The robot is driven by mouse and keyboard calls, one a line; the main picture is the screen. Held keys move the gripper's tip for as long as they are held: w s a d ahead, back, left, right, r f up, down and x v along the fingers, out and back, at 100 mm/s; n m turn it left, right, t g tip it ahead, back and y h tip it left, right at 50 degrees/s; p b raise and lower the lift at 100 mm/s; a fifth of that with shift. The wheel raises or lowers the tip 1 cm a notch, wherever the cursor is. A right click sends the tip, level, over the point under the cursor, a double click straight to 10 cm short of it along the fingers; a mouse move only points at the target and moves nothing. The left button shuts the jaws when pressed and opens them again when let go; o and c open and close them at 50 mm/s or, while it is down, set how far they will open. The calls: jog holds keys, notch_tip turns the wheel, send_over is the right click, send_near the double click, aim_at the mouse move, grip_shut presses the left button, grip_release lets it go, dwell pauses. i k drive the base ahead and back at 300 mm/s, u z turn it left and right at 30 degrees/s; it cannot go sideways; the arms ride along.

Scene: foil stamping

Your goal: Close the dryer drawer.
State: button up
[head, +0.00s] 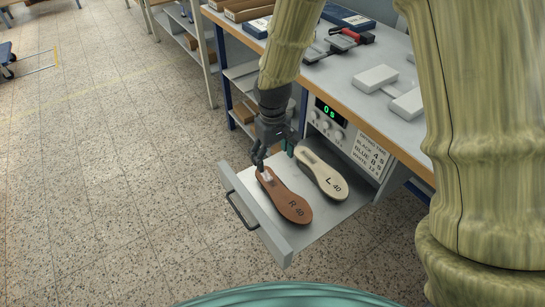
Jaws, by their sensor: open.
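The dryer drawer (328,220) is pulled out from under the workbench in the head view. Its front panel (255,215) faces left and carries a dark bar handle (237,211). A brown insole marked R 40 (286,199) and a cream insole marked L 40 (322,175) lie in the drawer. My gripper (265,165) is open, pointing down over the heel end of the brown insole. A small white bit shows at its fingertips; I cannot tell whether the fingers touch the insole.
The dryer (331,123) has a green display reading 0 s and knobs, beside a drying time sign (370,155). The workbench (365,95) above holds pale blocks (376,79) and a red-handled tool (358,36). The floor (120,180) left of the drawer is clear.

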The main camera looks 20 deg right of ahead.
aim_at(284, 240)
jog(key=k, duration=1)
